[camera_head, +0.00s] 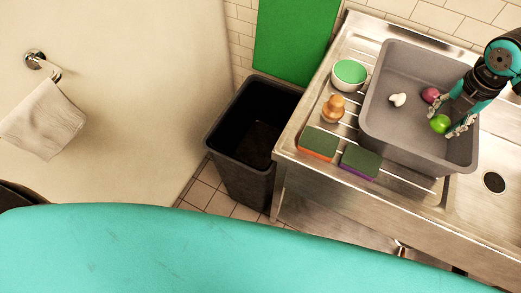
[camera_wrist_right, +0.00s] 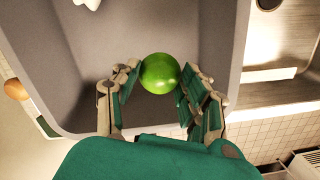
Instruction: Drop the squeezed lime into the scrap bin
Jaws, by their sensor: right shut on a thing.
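The green lime (camera_head: 440,123) is in the grey tub (camera_head: 392,120) on the sink unit. My right gripper (camera_head: 452,118) is at the lime, with a finger on each side of it. In the right wrist view the lime (camera_wrist_right: 160,73) sits between the two fingertips of my right gripper (camera_wrist_right: 157,82), which is shut on it. I cannot tell whether the lime touches the tub floor. The scrap bin (camera_head: 247,130) is a dark open bin standing on the floor left of the sink unit. My left gripper is not in view.
A purple onion (camera_head: 430,95) and a white garlic-like piece (camera_head: 397,100) are in the tub. A towel (camera_head: 43,120) hangs on the wall.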

